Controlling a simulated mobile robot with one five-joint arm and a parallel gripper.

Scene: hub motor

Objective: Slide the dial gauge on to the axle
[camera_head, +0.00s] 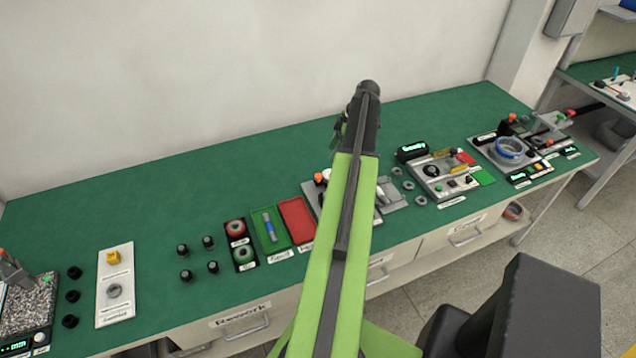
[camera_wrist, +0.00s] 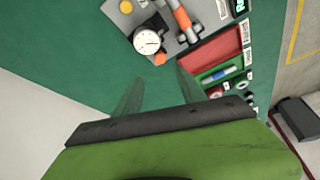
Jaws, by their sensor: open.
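The dial gauge (camera_wrist: 147,40), with a round white face and dark rim, is on a grey plate at the top of the wrist view. Beside it lies a grey and orange rod-like part (camera_wrist: 181,17), which may be the axle; I cannot tell for sure. An orange knob (camera_wrist: 160,59) is just below the gauge. My gripper (camera_wrist: 159,88) is open and empty, its two fingers over bare green mat and apart from the gauge. In the head view my arm covers most of this station, and the gripper's fingertips cannot be made out.
A red tray (camera_head: 297,220) and a green tray (camera_head: 270,230) with a blue-banded cylinder stand beside the station. Black knobs (camera_head: 208,242) stand further left. Another fixture (camera_head: 445,176) and loose grey rings (camera_head: 408,185) are to the right. The rear mat (camera_head: 200,170) is clear, with a wall behind.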

